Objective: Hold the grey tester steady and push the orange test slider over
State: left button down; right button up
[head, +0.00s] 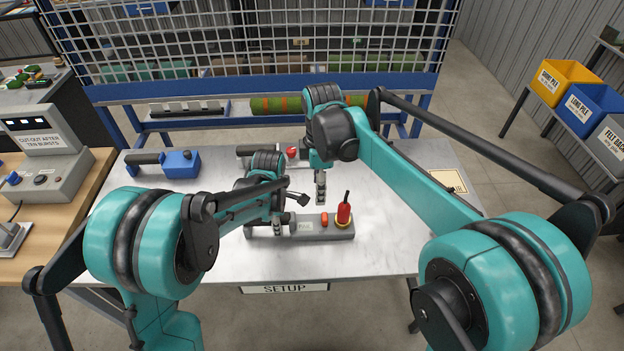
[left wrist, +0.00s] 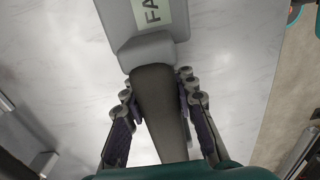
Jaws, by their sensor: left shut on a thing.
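The grey tester (head: 310,235) lies on the pale table, its dark handle (head: 257,231) pointing left. An orange slider (head: 324,218) sits on its top, left of a red piece with a black stem (head: 343,214). My left gripper (head: 277,228) is shut on the dark handle. In the left wrist view its fingers (left wrist: 160,112) lie on both sides of the handle (left wrist: 155,95), below the grey body (left wrist: 152,50) with a partly cut-off label. My right gripper (head: 320,192) points down just behind the tester, near the slider; its finger gap is unclear.
A blue tool with a dark handle (head: 180,163) lies at the back left of the table. Another dark-handled tool with a red part (head: 291,152) is partly hidden behind my arms. A green roll (head: 275,104) lies beyond the table. The table's front left is clear.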

dwell(0.4)
pick_arm(q)
jog(key=c, duration=1.1)
grip_release()
jog(key=shift+c, duration=0.2)
jog(key=shift+r, duration=0.1)
notch_tip(320, 180, up, 7)
jog(key=shift+r, duration=0.15)
jog(key=shift+s+a+r, duration=0.1)
jog(key=shift+a+r, duration=0.05)
jog(key=s+a+r+m+t, duration=0.3)
jog(key=s+a+m, duration=0.2)
jog(key=s+m, duration=0.3)
jog(key=s+a+r+m+t, duration=0.3)
jog(key=s+a+m+t, duration=0.1)
jog(key=s+m, duration=0.4)
jog(key=shift+s+a+r+m, duration=0.25)
jog(key=shift+a+m, duration=0.5)
jog(key=shift+m, duration=0.25)
pick_arm(e)
jog(key=s+d+f+m+t, duration=0.2)
jog(key=s+d+m+t, duration=0.5)
jog(key=s+d+m, duration=0.6)
jog(key=s+m, duration=0.4)
jog(key=m, duration=0.1)
